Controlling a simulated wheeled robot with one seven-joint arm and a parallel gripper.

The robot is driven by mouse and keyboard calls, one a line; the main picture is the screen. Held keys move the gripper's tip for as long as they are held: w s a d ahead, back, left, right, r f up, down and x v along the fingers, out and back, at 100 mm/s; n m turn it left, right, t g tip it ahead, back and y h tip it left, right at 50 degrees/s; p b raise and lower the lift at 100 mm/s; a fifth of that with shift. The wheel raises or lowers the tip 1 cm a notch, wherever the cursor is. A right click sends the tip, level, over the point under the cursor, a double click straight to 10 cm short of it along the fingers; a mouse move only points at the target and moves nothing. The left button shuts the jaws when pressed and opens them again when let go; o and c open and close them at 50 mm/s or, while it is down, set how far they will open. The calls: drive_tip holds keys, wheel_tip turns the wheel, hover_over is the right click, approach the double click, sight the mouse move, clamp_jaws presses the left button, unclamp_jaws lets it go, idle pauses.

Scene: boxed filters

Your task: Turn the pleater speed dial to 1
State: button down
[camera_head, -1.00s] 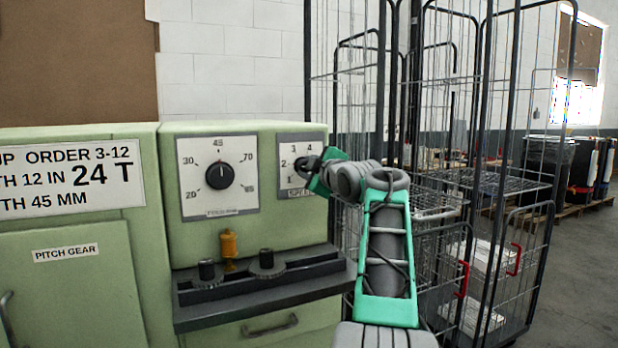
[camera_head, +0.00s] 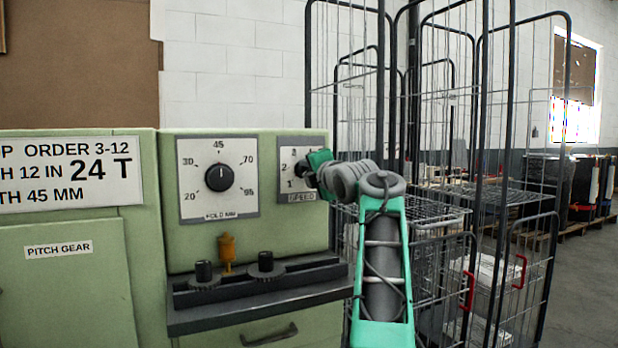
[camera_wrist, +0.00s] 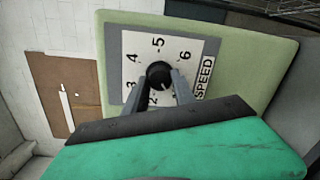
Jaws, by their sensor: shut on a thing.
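The speed dial's plate (camera_head: 297,158) is at the right of the green machine's upper panel, labelled SPEED. In the wrist view the dial's black knob (camera_wrist: 158,74) sits in the middle of its numbered plate (camera_wrist: 127,42), where 3, 4, 5 and 6 can be read. My gripper (camera_wrist: 170,84) has its two grey fingers shut on the knob, one on each side. In the head view my gripper (camera_head: 309,171) covers the knob and the right part of the plate. The knob's pointer cannot be made out clearly.
A larger fold dial (camera_head: 219,177) is left of the speed plate. A dark ledge with two black knobs (camera_head: 265,262) and an orange fitting (camera_head: 227,252) lies below. Wire cage trolleys (camera_head: 480,200) stand close on the right.

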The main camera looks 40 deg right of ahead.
drive_tip(key=shift+n, duration=0.6)
drive_tip(key=shift+b, duration=0.3)
drive_tip(key=c, duration=1)
unclamp_jaws()
drive_tip(key=shift+c, duration=0.2)
drive_tip(key=b+v, duration=0.1)
drive_tip(key=v, duration=0.6)
drive_tip(key=shift+s, duration=0.4)
